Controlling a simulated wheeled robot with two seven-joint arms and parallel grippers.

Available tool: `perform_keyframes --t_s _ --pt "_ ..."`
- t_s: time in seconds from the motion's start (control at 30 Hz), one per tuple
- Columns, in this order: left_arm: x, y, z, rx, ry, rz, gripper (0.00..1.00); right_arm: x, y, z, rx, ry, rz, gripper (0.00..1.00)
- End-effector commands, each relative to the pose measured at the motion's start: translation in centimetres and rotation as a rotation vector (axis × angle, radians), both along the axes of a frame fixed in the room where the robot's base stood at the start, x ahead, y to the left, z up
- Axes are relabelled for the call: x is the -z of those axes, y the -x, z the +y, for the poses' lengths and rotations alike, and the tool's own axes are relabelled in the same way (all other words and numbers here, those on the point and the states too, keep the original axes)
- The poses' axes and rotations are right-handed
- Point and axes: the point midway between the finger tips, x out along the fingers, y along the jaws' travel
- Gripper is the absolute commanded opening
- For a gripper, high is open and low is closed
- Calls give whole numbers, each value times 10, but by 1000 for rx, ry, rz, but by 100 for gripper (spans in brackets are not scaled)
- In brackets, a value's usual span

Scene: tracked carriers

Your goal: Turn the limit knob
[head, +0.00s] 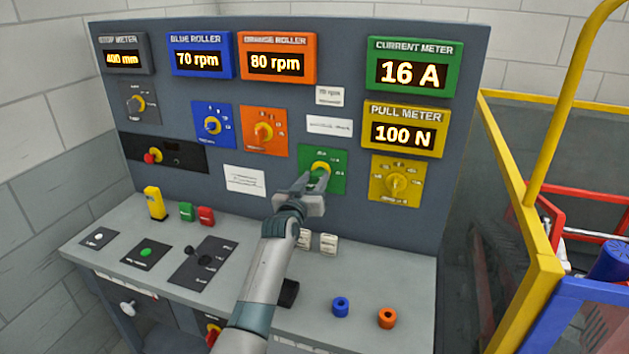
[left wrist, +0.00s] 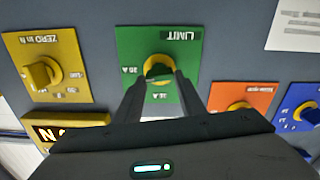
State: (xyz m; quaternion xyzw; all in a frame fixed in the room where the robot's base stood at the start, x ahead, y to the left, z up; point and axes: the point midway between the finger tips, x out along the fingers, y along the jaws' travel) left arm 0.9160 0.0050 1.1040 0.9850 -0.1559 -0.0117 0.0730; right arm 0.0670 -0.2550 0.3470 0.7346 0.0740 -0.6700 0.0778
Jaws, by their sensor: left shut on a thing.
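The limit knob (head: 321,168) sits on a green plate (head: 337,184) on the upright panel, below the current meter (head: 414,67), which reads 16 A. My left gripper (head: 311,182) reaches up to it and is shut on it. In the left wrist view the green plate (left wrist: 133,44) appears upside down with the word LIMIT, and the yellow-ringed limit knob (left wrist: 158,70) is between the fingers of my left gripper (left wrist: 159,82). The fingers hide part of the knob, so its exact pointing is unclear. My right gripper is not in view.
An orange roller knob (head: 263,132) and a yellow pull-meter knob (head: 396,184) flank the green plate. A yellow railing (head: 520,215) stands at the right.

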Motion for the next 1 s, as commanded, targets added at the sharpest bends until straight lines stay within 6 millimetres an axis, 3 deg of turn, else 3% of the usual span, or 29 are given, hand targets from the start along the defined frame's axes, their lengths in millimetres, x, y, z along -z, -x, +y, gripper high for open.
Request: perform_keyframes --t_s 0.6,1.0 --pt "0 -1 2 0 465 150 14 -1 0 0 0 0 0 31" --pt "1 -1 2 0 603 195 14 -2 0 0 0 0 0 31"
